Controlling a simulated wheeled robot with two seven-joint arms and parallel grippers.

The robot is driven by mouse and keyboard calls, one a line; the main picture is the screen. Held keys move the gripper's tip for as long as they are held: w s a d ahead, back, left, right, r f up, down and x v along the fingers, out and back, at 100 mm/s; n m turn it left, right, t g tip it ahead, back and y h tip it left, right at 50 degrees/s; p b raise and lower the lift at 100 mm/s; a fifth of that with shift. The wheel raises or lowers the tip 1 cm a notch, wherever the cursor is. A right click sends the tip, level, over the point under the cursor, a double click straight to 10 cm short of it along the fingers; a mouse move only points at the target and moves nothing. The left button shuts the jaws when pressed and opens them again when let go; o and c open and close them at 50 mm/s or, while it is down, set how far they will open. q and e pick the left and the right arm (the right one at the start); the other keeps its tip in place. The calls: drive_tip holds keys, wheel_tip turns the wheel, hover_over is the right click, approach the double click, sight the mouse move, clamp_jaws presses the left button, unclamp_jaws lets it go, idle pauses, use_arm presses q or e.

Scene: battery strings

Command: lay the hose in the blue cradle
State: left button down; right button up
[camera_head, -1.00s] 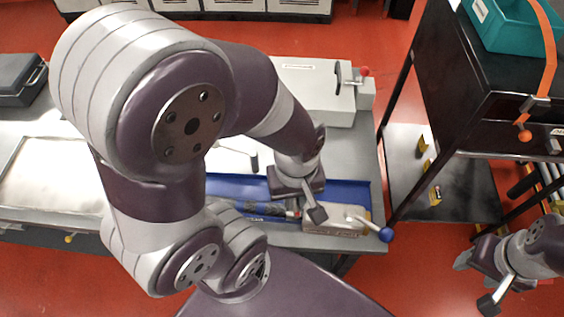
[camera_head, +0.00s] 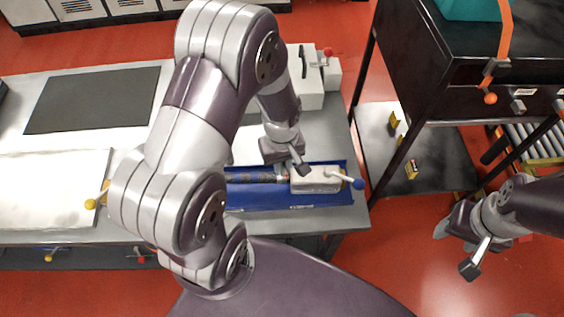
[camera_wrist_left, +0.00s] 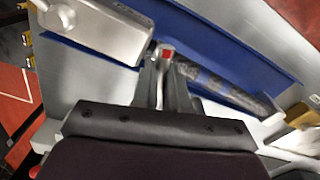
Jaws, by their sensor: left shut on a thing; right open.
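The blue cradle (camera_head: 270,199) is a long shallow tray on the grey bench, also in the left wrist view (camera_wrist_left: 235,42). My right gripper (camera_head: 456,249) is open and empty above the red floor.
A grey block (camera_head: 314,180) with a blue-knobbed lever (camera_head: 357,184) sits at the cradle's right end. A pale box (camera_head: 310,92) with a red-knobbed clamp stands behind. A black mat (camera_head: 95,100) and white panel (camera_head: 55,190) lie left. A black rack (camera_head: 450,70) stands right.

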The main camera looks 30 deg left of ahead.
use_arm(q)
drive_tip(key=shift+f, duration=0.1)
drive_tip(key=c, duration=1.1)
unclamp_jaws()
drive_tip(key=shift+c, duration=0.2)
wheel_tip(320, 180, up, 11)
drive_tip(key=s+m, duration=0.1)
drive_tip(key=m, duration=0.2)
drive_tip(key=s+d+m+t, duration=0.1)
drive_tip(key=s+m, duration=0.1)
drive_tip(key=m, duration=0.1)
drive_tip(key=s+d+m, duration=0.1)
drive_tip(key=m, duration=0.2)
drive_tip(key=shift+s+d, duration=0.2)
drive_tip(key=shift+d, duration=0.05)
